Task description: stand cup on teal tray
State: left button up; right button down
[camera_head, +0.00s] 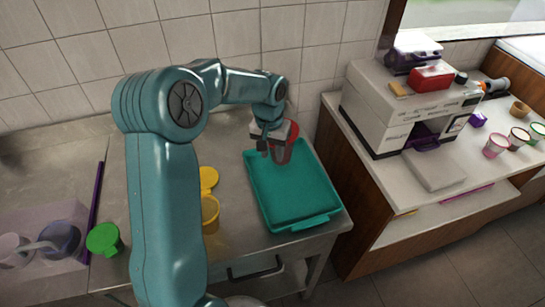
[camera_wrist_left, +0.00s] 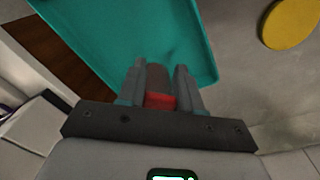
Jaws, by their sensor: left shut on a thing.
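The teal tray (camera_head: 310,200) lies on the steel counter, and in the left wrist view it fills the top left (camera_wrist_left: 110,35). My left gripper (camera_head: 273,149) is over the tray's far end, near the tiled wall. It is shut on a cup (camera_head: 283,154), reddish-grey with a red rim, which looks about upright. In the left wrist view the cup (camera_wrist_left: 158,80) sits between the two fingers (camera_wrist_left: 160,88). The fingers hide part of it. I cannot tell whether its base touches the tray. My right gripper is not in view.
A yellow container (camera_head: 210,213) and a yellow disc (camera_head: 208,178) stand left of the tray. A green container (camera_head: 103,239) is farther left. On the right, a white counter holds a white machine (camera_head: 405,105) and several small cups. The tray is otherwise empty.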

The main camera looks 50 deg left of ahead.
pick_arm(q)
notch_tip(320, 180, down, 3)
jog(key=shift+f, duration=0.1)
jog(key=o, duration=1)
jog(key=shift+w, duration=0.1)
jog(key=r, duration=1.1)
jog(key=shift+s+a+r+b, duration=0.1)
jog(key=shift+s+r+b, duration=0.1)
jog(key=shift+s+b, duration=0.15)
jog(key=shift+r, duration=0.35)
